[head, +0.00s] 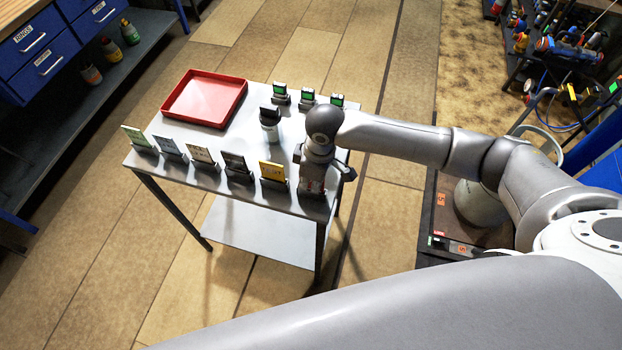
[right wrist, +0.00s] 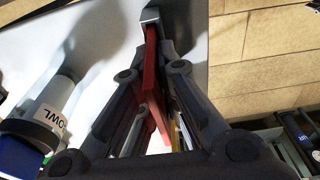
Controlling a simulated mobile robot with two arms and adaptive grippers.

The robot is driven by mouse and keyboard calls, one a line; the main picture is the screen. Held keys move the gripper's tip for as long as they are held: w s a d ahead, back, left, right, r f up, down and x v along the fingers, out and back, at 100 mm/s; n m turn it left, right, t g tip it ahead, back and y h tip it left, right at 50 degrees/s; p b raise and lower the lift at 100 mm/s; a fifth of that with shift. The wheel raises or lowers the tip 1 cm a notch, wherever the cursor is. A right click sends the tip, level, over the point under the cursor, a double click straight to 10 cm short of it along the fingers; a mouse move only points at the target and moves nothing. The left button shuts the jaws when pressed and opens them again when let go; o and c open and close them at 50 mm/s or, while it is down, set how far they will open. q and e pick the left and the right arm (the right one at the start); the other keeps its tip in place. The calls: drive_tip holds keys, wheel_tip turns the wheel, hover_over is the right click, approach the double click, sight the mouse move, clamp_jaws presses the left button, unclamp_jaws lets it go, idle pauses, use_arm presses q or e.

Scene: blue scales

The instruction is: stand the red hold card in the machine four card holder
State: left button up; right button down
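My right gripper (head: 313,184) points down over the front right corner of the grey table. In the right wrist view its fingers (right wrist: 152,48) close in on both sides of a red card (right wrist: 157,88), seen almost edge-on, and appear shut on it. The card's far end meets a small grey metal block (right wrist: 150,17), perhaps a holder; I cannot tell whether it is seated. In the head view the gripper hides the card. A row of cards in dark holders runs left from there, including a yellow card (head: 271,171) and a dark card (head: 236,164). Holder numbers are unreadable. My left gripper is out of view.
A red tray (head: 205,99) lies at the table's back left. A cup with a dark top (head: 270,123) stands mid-table, left of my gripper. Several small green-screened devices (head: 308,97) stand along the back right. Blue drawers (head: 45,55) are far left.

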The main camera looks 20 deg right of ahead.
drive_tip(key=c, duration=1.6)
unclamp_jaws()
drive_tip(key=shift+o, duration=0.2)
drive_tip(key=r, duration=0.8)
drive_tip(key=d+r, duration=0.1)
drive_tip(key=r, duration=0.3)
drive_tip(key=shift+s+d, duration=0.1)
drive_tip(key=shift+s, duration=0.3)
